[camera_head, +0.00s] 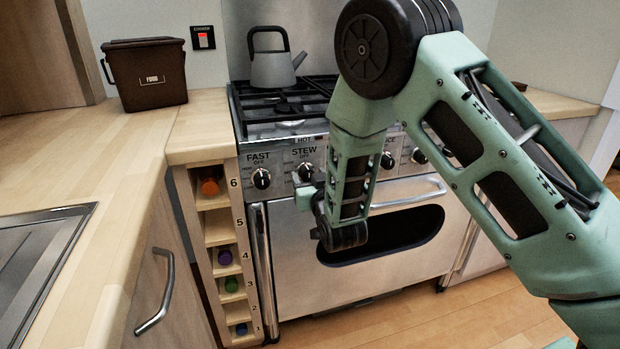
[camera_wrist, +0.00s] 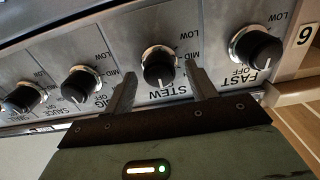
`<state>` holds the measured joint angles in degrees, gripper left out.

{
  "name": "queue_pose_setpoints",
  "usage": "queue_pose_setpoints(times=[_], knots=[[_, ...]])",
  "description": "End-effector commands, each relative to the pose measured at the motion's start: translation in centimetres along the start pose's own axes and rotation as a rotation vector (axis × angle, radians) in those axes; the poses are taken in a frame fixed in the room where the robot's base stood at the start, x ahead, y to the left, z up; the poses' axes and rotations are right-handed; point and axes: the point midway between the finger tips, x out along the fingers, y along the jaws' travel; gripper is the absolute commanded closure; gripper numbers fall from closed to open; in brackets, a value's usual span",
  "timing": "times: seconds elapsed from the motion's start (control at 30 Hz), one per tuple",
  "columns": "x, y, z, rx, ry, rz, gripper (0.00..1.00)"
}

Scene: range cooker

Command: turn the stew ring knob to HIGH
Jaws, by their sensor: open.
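The stew ring knob (camera_head: 306,172) is a round black knob with a metal collar on the cooker's front panel, under the word STEW. In the wrist view, which is roughly upside down, the stew knob (camera_wrist: 158,69) has its white pointer line toward the STEW label, on the side where OFF is printed for the FAST knob. My gripper (camera_wrist: 160,70) is open, with one finger on each side of the stew knob. I cannot tell whether either finger touches it. In the head view my forearm and wrist hide most of the gripper.
The FAST knob (camera_wrist: 256,47) is close beside one finger, and another knob (camera_wrist: 83,84) is beyond the other finger. A grey kettle (camera_head: 272,68) stands on the hob. The oven door handle (camera_head: 405,194) runs below the panel. A bottle rack (camera_head: 219,222) stands left of the cooker.

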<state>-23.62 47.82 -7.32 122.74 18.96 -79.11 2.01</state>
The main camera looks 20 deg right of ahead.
Motion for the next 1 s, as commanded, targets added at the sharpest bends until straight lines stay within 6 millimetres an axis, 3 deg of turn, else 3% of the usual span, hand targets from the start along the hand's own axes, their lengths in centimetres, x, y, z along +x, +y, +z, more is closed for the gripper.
queue_pose_setpoints(times=[0.03, 0.2, 0.63, 1.0], knots=[[-0.01, 0.0, 0.01, 0.0, 0.0, 0.0, 0.46], [-0.03, 0.0, 0.01, 0.0, 0.0, 0.0, 0.89], [-0.06, -0.06, 0.05, -0.073, 0.0, -0.001, 0.88], [-0.08, -0.24, 0.07, -0.367, 0.001, -0.002, 0.88]])
